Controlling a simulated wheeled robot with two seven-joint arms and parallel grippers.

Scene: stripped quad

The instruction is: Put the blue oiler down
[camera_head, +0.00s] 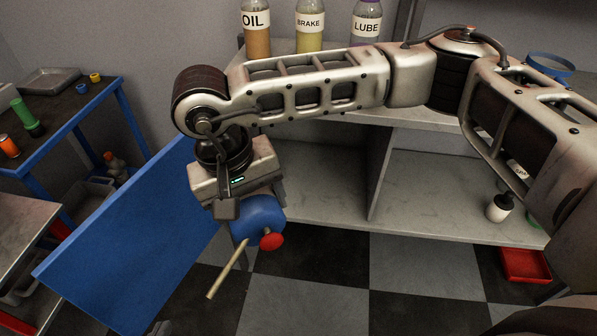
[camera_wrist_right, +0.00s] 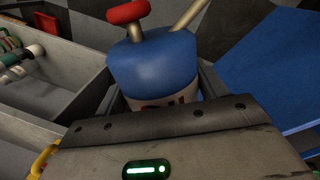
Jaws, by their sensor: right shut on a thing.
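The blue oiler (camera_head: 257,214) has a rounded blue top, a red knob and a thin tan spout pointing down to the lower left. My right gripper (camera_head: 250,225), on the arm from the right edge, is shut on it and holds it in the air in front of the shelf unit, above the checkered floor. In the right wrist view, the oiler (camera_wrist_right: 153,65) sits between the two fingers (camera_wrist_right: 160,95), with part of a pale label below the blue. The gripper body hides its lower part. My left gripper is in neither view.
A blue panel (camera_head: 125,245) stands left of the oiler. The shelf unit (camera_head: 300,205) behind has a mostly bare lower shelf; OIL (camera_head: 256,30), BRAKE (camera_head: 309,27) and LUBE (camera_head: 366,25) bottles stand on top. A blue-edged table (camera_head: 70,110) is at left, a red bin (camera_head: 522,265) at right.

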